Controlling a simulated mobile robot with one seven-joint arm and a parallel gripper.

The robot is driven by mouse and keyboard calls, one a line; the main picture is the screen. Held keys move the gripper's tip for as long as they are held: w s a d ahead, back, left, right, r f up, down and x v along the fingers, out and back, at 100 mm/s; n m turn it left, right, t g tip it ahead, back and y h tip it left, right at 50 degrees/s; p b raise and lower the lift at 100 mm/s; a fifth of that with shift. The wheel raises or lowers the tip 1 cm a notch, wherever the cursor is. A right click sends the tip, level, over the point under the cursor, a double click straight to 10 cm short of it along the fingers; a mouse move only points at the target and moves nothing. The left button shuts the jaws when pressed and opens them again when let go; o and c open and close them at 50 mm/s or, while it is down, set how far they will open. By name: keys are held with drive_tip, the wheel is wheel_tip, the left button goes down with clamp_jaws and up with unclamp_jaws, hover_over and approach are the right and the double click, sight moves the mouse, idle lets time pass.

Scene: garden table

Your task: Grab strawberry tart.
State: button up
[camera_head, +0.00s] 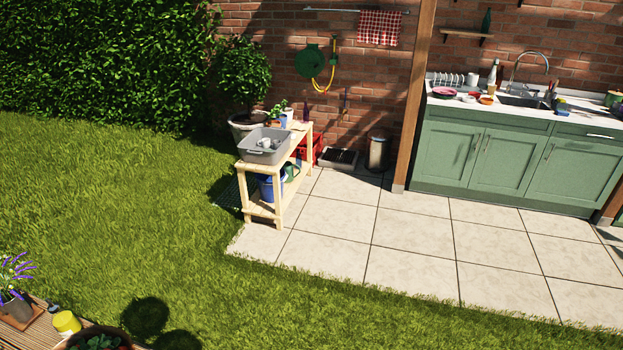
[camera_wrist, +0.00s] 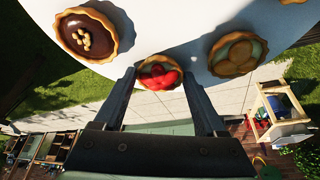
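The strawberry tart (camera_wrist: 159,73), a fluted pastry shell with glossy red fruit, shows in the wrist view near the edge of a white round table (camera_wrist: 185,22). My gripper (camera_wrist: 158,75) reaches toward it with its two dark fingers spread apart. The tips lie on either side of the tart in the picture, left and right. I cannot tell whether they touch it or how far above the table they are. The head view shows neither the tart nor my gripper.
In the wrist view a chocolate tart with nuts (camera_wrist: 86,35) lies left of the strawberry tart, and a tart with pale fruit slices (camera_wrist: 237,51) lies right. The head view shows lawn, paving, a wooden bench (camera_head: 304,140) and a green sink cabinet (camera_head: 505,160).

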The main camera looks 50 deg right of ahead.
drive_tip(key=c, duration=0.6)
drive_tip(key=shift+r, duration=0.1)
